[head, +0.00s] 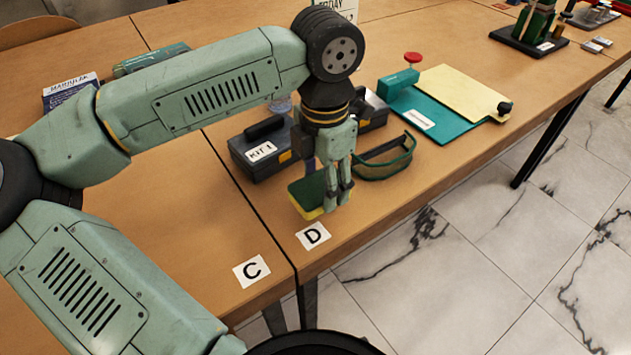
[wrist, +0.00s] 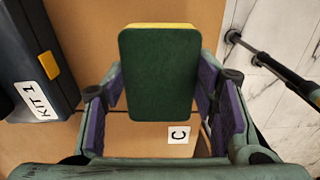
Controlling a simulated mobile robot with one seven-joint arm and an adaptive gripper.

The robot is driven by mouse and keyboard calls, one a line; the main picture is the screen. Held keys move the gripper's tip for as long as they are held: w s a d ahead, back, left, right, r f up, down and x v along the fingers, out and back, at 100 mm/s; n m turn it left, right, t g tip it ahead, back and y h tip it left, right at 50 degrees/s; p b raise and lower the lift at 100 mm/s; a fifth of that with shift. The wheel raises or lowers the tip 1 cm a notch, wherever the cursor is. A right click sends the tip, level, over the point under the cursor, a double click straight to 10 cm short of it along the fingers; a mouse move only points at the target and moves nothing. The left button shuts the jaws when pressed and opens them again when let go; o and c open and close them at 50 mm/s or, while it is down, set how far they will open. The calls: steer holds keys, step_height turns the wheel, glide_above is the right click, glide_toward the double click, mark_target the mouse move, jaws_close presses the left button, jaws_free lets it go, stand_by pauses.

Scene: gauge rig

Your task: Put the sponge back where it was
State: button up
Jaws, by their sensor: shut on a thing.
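The sponge (head: 306,196) has a dark green face and a yellow layer. My gripper (head: 336,196) is shut on it and points down near the table's front edge, just behind the card marked D (head: 313,235). In the wrist view the sponge (wrist: 159,75) sits between the purple pads of my gripper (wrist: 160,92), green face toward the camera. The card marked C (head: 251,270) lies to the left across the table seam and also shows in the wrist view (wrist: 179,134). I cannot tell whether the sponge touches the table.
A dark case labelled KIT 1 (head: 262,150) stands close behind the sponge. Green safety goggles (head: 386,160) lie to the right of my gripper. A green and yellow clipboard-like board (head: 440,125) lies further right. The table area around card C is clear.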

mark_target(315, 177)
steer(key=shift+w+a, duration=0.45)
steer(key=shift+w, duration=0.1)
steer(key=f, duration=0.1)
steer(key=f+p, duration=0.1)
steer(key=f, duration=0.1)
steer(key=shift+w+a+f, duration=0.1)
steer(key=shift+w+a, duration=0.05)
steer(key=shift+w, duration=0.05)
steer(key=shift+f, duration=0.25)
steer(key=shift+f, duration=0.25)
steer(key=o, duration=1.1)
steer(key=shift+r, duration=0.1)
step_height(315, 177, up, 12)
steer(key=shift+r+b, duration=0.2)
steer(key=shift+b, duration=0.15)
